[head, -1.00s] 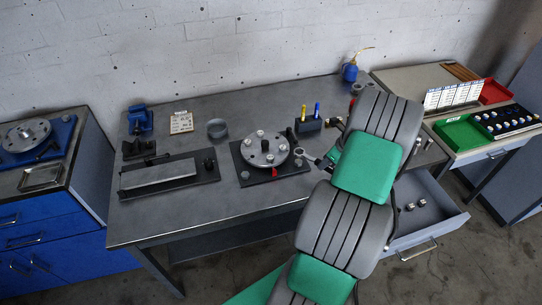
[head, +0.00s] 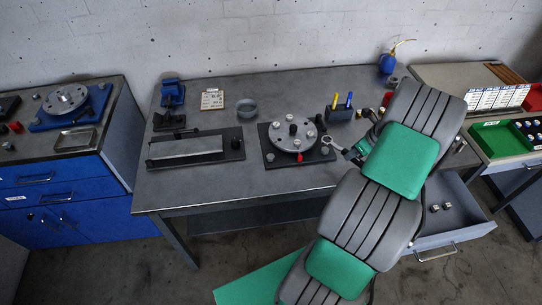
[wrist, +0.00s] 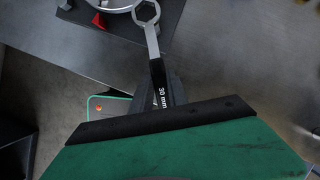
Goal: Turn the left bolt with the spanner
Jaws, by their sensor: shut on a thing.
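The rotor, a round grey metal disc (head: 292,144) with several bolts standing on it, sits on a black base plate (head: 272,158) on the workbench. One bolt (head: 276,125) stands at its left side. My gripper (wrist: 166,92) is shut on the dark handle of a spanner marked 30 mm. The spanner's bright ring end (wrist: 146,12) points away from the gripper, close to the rotor's rim in the wrist view. In the head view the ring (head: 327,140) lies just right of the rotor, apart from the left bolt. My arm hides part of the bench's right side.
A red pointer (head: 300,157) is at the rotor's front edge. A pen holder (head: 339,115) stands behind right, with a grey ring (head: 247,108) behind left. A black-framed plate (head: 185,147) lies left. An open drawer (head: 465,225) juts out at right. The bench's front left is bare.

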